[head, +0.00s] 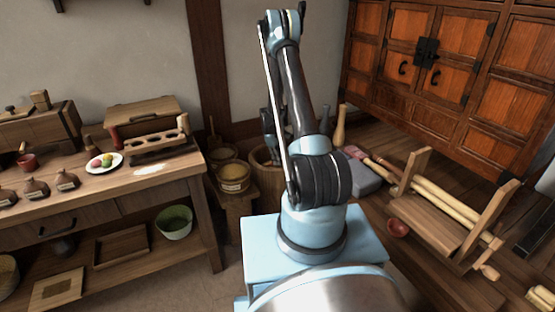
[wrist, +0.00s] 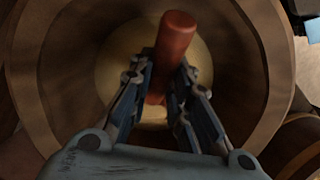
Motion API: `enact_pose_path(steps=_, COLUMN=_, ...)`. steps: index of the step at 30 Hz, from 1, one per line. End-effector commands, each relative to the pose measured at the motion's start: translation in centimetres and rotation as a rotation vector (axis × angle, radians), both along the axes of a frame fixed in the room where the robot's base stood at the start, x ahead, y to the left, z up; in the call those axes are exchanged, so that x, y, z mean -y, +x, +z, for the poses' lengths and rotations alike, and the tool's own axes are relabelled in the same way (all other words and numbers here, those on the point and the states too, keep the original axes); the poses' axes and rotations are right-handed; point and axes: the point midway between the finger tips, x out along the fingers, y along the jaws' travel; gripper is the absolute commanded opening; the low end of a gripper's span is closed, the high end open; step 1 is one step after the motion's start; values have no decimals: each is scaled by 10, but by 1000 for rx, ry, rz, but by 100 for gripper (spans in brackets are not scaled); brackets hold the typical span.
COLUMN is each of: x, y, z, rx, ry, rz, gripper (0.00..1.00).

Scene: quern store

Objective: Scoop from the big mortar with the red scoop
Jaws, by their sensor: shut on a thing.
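The big mortar (head: 267,177) stands on the floor by the wall, behind my arm and right of the bench. In the wrist view its round wooden wall (wrist: 253,62) surrounds my gripper (wrist: 163,88). My gripper is shut on the red handle of the red scoop (wrist: 177,38), which points into the mortar. A pale yellowish patch shows at the mortar's bottom behind the handle. The scoop's bowl is hidden, so I cannot tell whether it touches the contents. In the head view my arm partly covers the mortar.
Wooden tubs (head: 233,178) stand close to the mortar's left on a low stand. The bench (head: 190,172) with a plate (head: 103,163) and small jars is at the left.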

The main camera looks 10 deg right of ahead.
Motion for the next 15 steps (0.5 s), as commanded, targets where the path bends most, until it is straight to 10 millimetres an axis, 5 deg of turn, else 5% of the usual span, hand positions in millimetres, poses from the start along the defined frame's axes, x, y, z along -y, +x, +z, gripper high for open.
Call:
enact_pose_path(steps=10, x=9, y=-9, z=-17, rx=136, ry=136, rz=-1, gripper=0)
enact_pose_path(steps=15, x=11, y=-10, z=-7, rx=164, ry=165, rz=0, gripper=0)
